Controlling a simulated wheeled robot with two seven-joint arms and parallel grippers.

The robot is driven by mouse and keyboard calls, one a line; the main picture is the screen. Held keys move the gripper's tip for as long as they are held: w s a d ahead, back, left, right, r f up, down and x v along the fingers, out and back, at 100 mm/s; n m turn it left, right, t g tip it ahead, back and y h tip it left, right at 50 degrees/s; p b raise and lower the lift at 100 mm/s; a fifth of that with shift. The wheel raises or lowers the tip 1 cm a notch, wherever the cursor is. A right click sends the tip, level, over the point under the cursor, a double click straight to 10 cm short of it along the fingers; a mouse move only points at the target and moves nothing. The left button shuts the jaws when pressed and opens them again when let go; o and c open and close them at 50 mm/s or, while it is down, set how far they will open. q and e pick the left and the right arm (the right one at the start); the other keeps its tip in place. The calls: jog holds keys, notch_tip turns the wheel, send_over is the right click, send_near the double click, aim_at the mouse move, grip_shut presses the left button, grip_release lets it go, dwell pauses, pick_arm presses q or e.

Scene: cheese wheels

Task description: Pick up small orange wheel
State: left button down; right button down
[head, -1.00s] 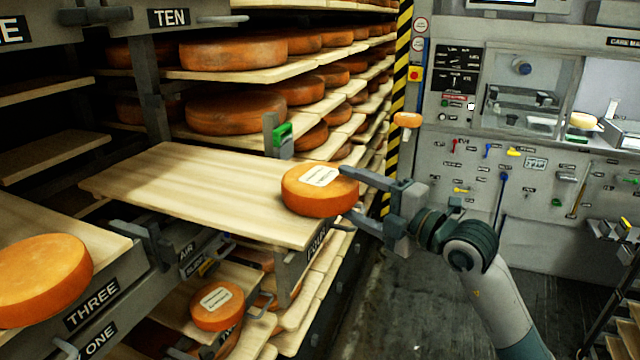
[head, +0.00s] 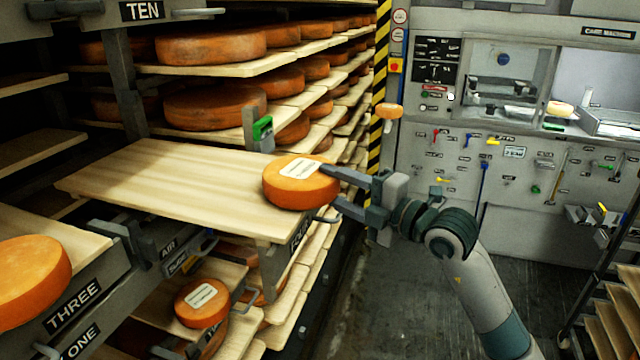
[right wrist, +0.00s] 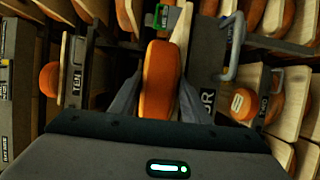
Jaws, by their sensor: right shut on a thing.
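The small orange wheel (head: 300,186) has a white paper label on top. It is at the front right end of the pulled-out wooden board marked FOUR (head: 180,185); whether it touches the board cannot be told. My right gripper (head: 332,190) reaches in from the right and is shut on the wheel. In the right wrist view the wheel (right wrist: 159,80) stands between the two fingers, one on each side. My left gripper is not in view.
Another labelled wheel (head: 202,303) lies on a lower shelf, and a larger orange wheel (head: 28,280) on the board at left. Racks of big wheels (head: 215,106) fill the back. A grey machine panel (head: 480,190) stands behind at right. The floor (head: 400,290) before it is clear.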

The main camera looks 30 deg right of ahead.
jog(key=shift+r, duration=0.3)
